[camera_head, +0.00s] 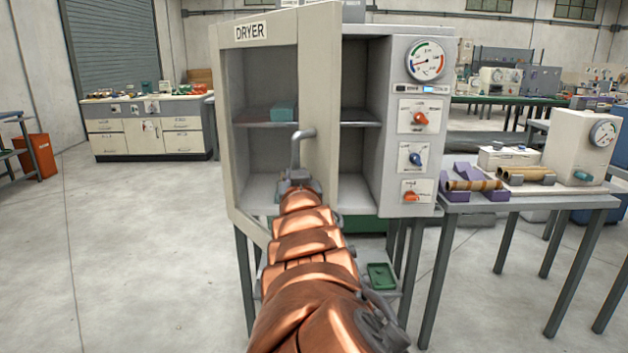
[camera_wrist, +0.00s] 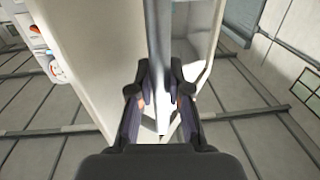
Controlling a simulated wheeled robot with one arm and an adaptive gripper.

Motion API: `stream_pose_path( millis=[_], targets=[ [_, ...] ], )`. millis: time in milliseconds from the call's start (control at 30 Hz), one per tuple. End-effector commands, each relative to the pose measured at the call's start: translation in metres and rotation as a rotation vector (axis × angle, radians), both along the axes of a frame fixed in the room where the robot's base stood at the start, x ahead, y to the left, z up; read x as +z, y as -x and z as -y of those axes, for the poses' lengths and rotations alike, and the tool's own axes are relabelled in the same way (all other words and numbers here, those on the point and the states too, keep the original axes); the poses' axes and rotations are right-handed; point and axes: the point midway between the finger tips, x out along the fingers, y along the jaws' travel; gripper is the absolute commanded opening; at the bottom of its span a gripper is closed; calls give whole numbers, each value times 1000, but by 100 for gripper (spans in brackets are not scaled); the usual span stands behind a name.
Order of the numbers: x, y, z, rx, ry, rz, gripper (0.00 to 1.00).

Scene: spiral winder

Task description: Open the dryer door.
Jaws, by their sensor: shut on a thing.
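The dryer door (camera_head: 319,100) is a pale frame with a window and a DRYER label. It stands partly open, with its handle-side edge away from the cabinet and an open gap between it and the control panel. The grey bar handle (camera_head: 296,150) is on the right side of the door. My gripper (camera_head: 300,182) is shut on the handle's lower part; its fingers are largely hidden by my copper arm. In the wrist view, the fingers (camera_wrist: 160,88) close on both sides of the handle bar (camera_wrist: 160,40).
The dryer's control panel (camera_head: 418,150) has a gauge and several knobs. Inside, a shelf (camera_head: 360,116) shows, with a teal block (camera_head: 284,111) seen through the window. A table (camera_head: 540,197) with parts stands at right. The floor (camera_head: 130,250) at left is clear.

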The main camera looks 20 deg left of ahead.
Motion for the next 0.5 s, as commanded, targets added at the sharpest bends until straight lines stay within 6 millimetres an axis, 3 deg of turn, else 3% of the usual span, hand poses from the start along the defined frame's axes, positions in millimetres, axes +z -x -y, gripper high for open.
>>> stream_pose_path(
  millis=[500],
  targets=[
    [2, 9, -19, -10, 0, 5, 0]
  ],
)
